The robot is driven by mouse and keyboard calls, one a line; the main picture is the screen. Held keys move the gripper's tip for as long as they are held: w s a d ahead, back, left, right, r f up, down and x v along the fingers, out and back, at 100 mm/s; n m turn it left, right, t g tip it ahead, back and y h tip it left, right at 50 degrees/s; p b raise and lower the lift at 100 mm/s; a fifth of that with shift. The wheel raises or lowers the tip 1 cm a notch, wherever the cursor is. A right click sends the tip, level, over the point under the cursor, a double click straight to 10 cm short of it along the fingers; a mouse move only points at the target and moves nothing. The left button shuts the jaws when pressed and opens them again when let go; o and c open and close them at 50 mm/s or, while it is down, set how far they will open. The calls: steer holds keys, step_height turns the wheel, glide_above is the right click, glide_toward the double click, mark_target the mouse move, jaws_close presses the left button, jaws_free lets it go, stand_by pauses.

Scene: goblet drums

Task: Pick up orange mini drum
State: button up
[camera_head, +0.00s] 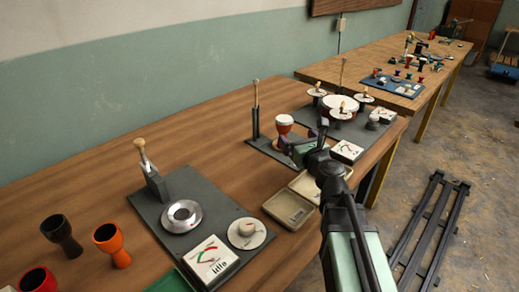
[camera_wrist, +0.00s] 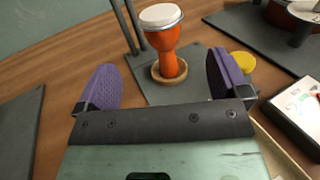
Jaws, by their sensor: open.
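An orange mini drum (camera_wrist: 166,45) with a white head and a metal rim stands upright in a wooden ring (camera_wrist: 169,73) on a grey board (camera_wrist: 200,80) in the wrist view. It also shows in the head view (camera_head: 284,127), where my gripper hides its lower part. My gripper (camera_wrist: 165,75) is open and empty, its purple fingers spread to either side of the line to the drum. The drum is beyond the fingertips and looks apart from them. The gripper also shows in the head view (camera_head: 290,146), low beside the board.
Upright dark rods (camera_wrist: 126,25) stand just left of the drum. A yellow disc (camera_wrist: 243,62) and a white gauge box (camera_wrist: 298,108) are to the right. In the head view, beige trays (camera_head: 288,209) lie near my arm, and an orange goblet shell (camera_head: 111,245) stands at lower left.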

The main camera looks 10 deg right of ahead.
mark_target(284, 121)
steer(key=x, duration=0.5)
steer(key=shift+w+d+r, duration=0.15)
steer(key=shift+w+r, duration=0.05)
steer(key=shift+w, duration=0.1)
steer(key=x, duration=0.5)
steer(key=shift+w+p, duration=0.15)
steer(key=shift+p, duration=0.15)
steer(key=shift+r, duration=0.1)
steer(key=c, duration=1.1)
step_height(284, 121, up, 20)
steer(key=p, duration=2)
steer(key=shift+r, duration=0.2)
